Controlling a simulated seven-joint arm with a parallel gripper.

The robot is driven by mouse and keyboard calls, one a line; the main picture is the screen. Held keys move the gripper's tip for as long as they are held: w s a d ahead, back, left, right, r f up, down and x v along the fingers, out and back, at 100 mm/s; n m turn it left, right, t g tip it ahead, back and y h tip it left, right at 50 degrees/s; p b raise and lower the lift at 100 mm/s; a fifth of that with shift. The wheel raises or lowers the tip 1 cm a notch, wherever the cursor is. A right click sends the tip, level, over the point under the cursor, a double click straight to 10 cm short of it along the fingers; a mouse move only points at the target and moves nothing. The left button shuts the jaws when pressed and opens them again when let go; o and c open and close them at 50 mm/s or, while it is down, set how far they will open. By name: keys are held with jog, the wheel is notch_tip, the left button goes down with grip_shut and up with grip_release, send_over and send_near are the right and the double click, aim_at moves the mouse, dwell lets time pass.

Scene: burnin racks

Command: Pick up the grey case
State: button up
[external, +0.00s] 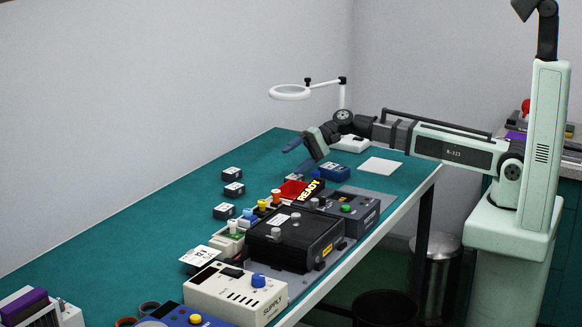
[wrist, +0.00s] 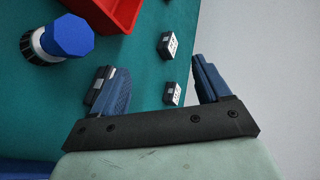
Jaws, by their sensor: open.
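Several small dark grey cases with white labels lie on the green bench; I cannot tell for sure which is the task's grey case.
A red tray (wrist: 107,10) and a blue-topped knob (wrist: 67,36) are in the wrist view. In the external view, a black box (external: 285,243), a cream supply unit (external: 205,292) and a dark unit with a green button (external: 365,213) crowd the near side. A ring lamp (external: 290,92) stands behind.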

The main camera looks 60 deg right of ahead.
aim_at(294, 176)
jog(key=w+d+m, duration=0.1)
jog(key=d+m, duration=0.3)
jog(key=d, duration=0.1)
jog(key=w+d+m+g, duration=0.1)
jog(key=w+d+m, duration=0.1)
jog(key=d+m, duration=0.2)
jog(key=w+d+m+g, duration=0.1)
jog(key=d+m, duration=0.3)
jog(key=d, duration=0.2)
jog(key=shift+w+f+m+y, duration=0.15)
jog(key=shift+f+m+y, duration=0.15)
jog(key=s+g, duration=0.1)
jog(key=s+f+y, duration=0.1)
jog(key=s+a+g, duration=0.1)
jog(key=shift+s+f+g, duration=0.15)
jog(key=shift+s+g, duration=0.1)
jog(key=shift+g, duration=0.05)
jog(key=shift+s+a+f, duration=0.1)
jog(key=shift+s+a, duration=0.05)
jog(key=shift+s, duration=0.1)
jog(key=shift+s+a+f+g+y, duration=0.1)
jog(key=shift+a+f+g+y, duration=0.05)
jog(key=shift+a+g+y, duration=0.15)
jog(key=x, duration=1.3)
jog(key=c, duration=1.1)
